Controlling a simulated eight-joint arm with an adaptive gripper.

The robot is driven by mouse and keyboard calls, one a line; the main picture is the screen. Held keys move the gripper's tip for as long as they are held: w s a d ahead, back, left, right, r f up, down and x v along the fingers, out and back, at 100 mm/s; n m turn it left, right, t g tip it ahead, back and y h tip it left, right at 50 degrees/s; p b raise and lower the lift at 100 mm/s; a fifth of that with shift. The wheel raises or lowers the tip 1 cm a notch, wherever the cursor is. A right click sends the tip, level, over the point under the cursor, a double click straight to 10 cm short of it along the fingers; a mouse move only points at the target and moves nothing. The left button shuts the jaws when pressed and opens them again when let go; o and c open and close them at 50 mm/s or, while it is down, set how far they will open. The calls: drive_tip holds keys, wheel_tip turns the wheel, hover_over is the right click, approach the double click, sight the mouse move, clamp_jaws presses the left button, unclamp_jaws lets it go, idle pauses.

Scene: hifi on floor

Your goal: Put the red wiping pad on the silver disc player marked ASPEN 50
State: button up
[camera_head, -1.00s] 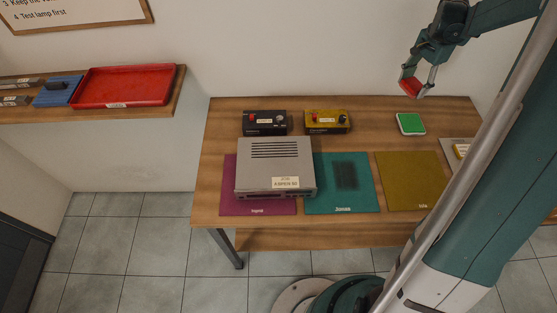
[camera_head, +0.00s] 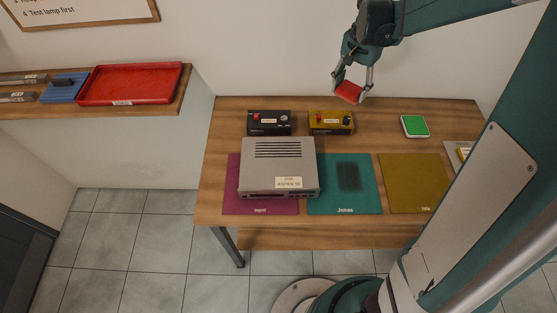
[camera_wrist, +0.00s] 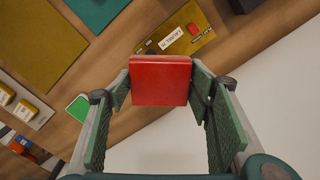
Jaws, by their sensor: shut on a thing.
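My gripper (camera_head: 351,92) is shut on the red wiping pad (camera_head: 348,91) and holds it in the air above the back of the table, near the wall. In the wrist view the red pad (camera_wrist: 160,80) sits between both fingers. The silver disc player (camera_head: 278,165) stands on the left part of the table, mostly on the magenta mat, with a label at its front that reads ASPEN 50. Its top, with dark vent slots, is bare. The pad is to the right of the player and farther back, apart from it.
A black box (camera_head: 269,123) and a yellow box (camera_head: 331,122) with knobs stand behind the player. A green pad (camera_head: 415,126) lies at the back right. A shelf on the left holds a red tray (camera_head: 130,84).

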drive_tip(key=s+a+r+n, duration=0.1)
drive_tip(key=s+a+n, duration=0.1)
drive_tip(key=s+a, duration=0.45)
drive_tip(key=s+a+n, duration=0.2)
drive_tip(key=s+a, duration=0.1)
drive_tip(key=a, duration=0.6)
drive_tip(key=n, duration=0.4)
hover_over(279, 161)
drive_tip(key=shift+a+r+p, duration=0.1)
drive_tip(key=shift+p, duration=0.2)
drive_tip(key=shift+f, duration=2.95)
drive_tip(key=shift+f, duration=2.05)
drive_tip(key=shift+f, duration=0.2)
drive_tip(key=o, duration=0.9)
